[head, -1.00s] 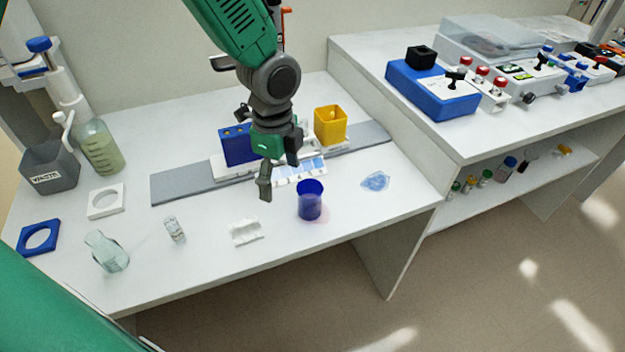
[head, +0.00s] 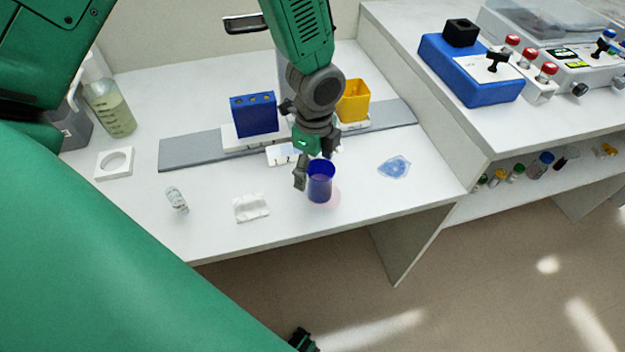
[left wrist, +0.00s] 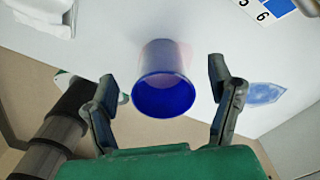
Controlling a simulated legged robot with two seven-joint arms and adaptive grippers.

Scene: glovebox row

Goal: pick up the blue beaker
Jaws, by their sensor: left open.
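The blue beaker (head: 320,184) stands upright near the front edge of the left bench in the head view. My left gripper (head: 315,168) is open right at it, with one finger at the beaker's left side and the other partly hidden behind its rim. In the left wrist view the beaker (left wrist: 163,88) shows with its open mouth towards me, between the two spread fingers of the left gripper (left wrist: 163,82). Gaps show on both sides, so the fingers do not look closed on it.
A white holder (head: 251,208) and a small vial (head: 176,199) lie left of the beaker. A blue patch (head: 394,167) lies to its right. Behind stand a blue block (head: 254,115) and a yellow container (head: 353,101). The front bench edge is close.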

